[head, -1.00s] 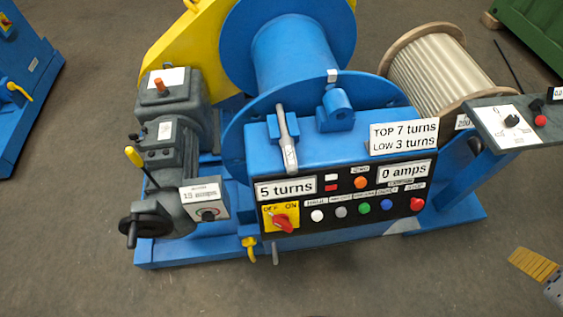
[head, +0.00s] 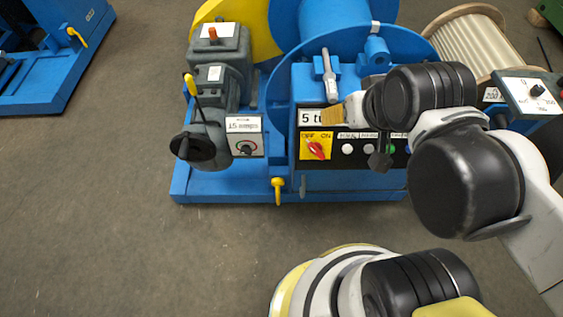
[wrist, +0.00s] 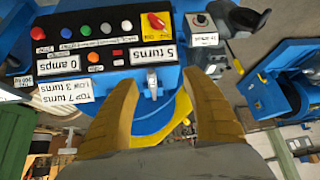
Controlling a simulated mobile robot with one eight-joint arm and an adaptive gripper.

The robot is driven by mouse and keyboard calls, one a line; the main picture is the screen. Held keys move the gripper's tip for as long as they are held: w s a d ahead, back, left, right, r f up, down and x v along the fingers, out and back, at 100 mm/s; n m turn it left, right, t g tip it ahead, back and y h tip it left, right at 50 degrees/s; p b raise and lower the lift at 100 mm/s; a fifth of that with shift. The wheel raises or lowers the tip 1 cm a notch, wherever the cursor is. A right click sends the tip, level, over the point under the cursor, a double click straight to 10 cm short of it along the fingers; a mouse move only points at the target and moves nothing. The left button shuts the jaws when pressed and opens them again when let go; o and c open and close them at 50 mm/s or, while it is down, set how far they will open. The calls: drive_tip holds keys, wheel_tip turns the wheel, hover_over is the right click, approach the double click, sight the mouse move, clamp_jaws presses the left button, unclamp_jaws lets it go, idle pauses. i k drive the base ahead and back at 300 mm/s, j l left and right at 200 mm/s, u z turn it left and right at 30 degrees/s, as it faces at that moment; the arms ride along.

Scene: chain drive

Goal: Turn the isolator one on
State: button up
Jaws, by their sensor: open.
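The isolator, a red rotary handle (head: 317,149) on a yellow OFF/ON plate (head: 307,141), sits at the left end of the black control panel. Its handle is slanted; I cannot tell its exact setting. It also shows upside down at the top of the wrist view (wrist: 155,20). My gripper (head: 329,117) is open and empty, with tan fingers just above the isolator in the head view. The gripper appears apart from the handle.
A grey lever (head: 329,75) stands on the blue housing close to my gripper. A small amps box (head: 245,136) and gearbox (head: 217,48) lie left of the panel. My arm hides the panel's right side.

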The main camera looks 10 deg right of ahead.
sight(316, 149)
drive_tip(key=k+j+u, duration=0.15)
drive_tip(key=k+j, duration=0.2)
drive_tip(key=k, duration=0.15)
drive_tip(key=k+j+u, duration=0.1)
drive_tip(key=k+j, duration=0.25)
drive_tip(key=k, duration=0.1)
